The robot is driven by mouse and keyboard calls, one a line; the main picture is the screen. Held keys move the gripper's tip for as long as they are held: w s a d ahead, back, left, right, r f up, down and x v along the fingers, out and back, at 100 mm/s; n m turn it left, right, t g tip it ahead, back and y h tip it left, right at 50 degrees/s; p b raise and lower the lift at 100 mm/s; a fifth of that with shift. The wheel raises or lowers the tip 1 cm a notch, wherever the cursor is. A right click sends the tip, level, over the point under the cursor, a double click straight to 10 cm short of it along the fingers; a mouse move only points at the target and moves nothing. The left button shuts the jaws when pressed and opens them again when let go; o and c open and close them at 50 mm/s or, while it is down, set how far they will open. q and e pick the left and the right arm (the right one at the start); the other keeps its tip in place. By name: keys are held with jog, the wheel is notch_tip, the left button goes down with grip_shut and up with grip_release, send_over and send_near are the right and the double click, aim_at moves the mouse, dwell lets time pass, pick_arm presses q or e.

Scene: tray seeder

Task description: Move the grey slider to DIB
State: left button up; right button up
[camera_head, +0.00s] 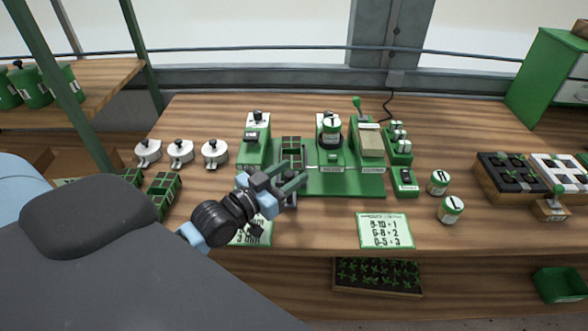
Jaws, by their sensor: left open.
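I cannot clearly make out the grey slider or the DIB mark; my gripper covers part of the seeder's left front. My left gripper (291,181) is open, over the seeder's left front beside a green celled tray (291,152). I cannot tell whether it touches anything. My right gripper is not in view.
White lidded pots (180,152) stand left, near green cell trays (163,188). A small green switch box (407,181) and two tins (450,209) stand right of the seeder. A printed card (386,231) lies in front. Seedling trays (510,172) are far right.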

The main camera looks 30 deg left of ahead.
pick_arm(q)
jog(key=shift+x, duration=1.1)
grip_shut()
